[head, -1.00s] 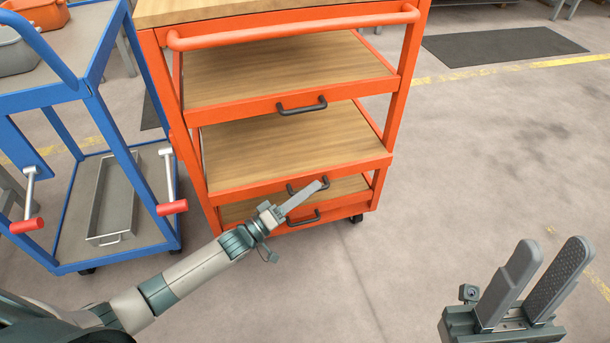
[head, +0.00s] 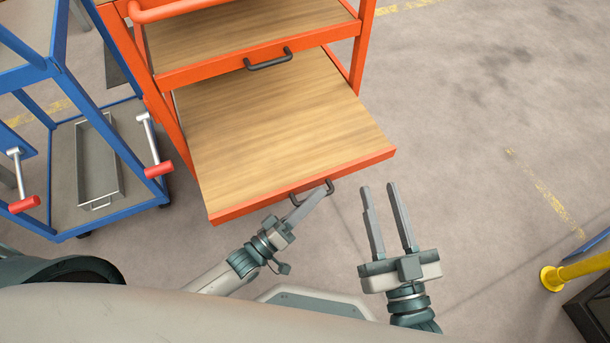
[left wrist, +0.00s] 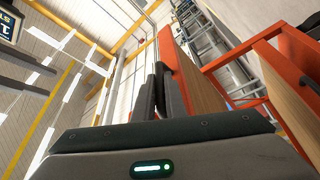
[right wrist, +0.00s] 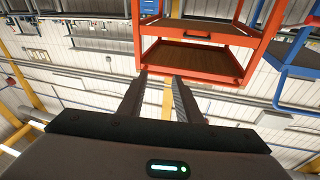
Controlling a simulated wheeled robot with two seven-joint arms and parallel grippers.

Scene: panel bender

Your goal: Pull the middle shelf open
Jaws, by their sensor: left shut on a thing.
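The middle shelf (head: 280,130) of the orange cart is a wood panel with an orange rim, and it sticks well out from the frame toward me in the head view. Its dark handle (head: 331,186) is on the front rim, partly covered by my gripper. My left gripper (head: 318,193) is shut on this handle. In the left wrist view the left fingers (left wrist: 160,92) are close together beside the orange rim. My right gripper (head: 384,190) is open and empty, to the right of the handle and apart from the shelf. The right fingers (right wrist: 155,100) also show apart in the right wrist view.
The upper shelf (head: 225,35) with its own black handle (head: 268,60) is in place above. A yellow post (head: 575,272) is at the lower right.

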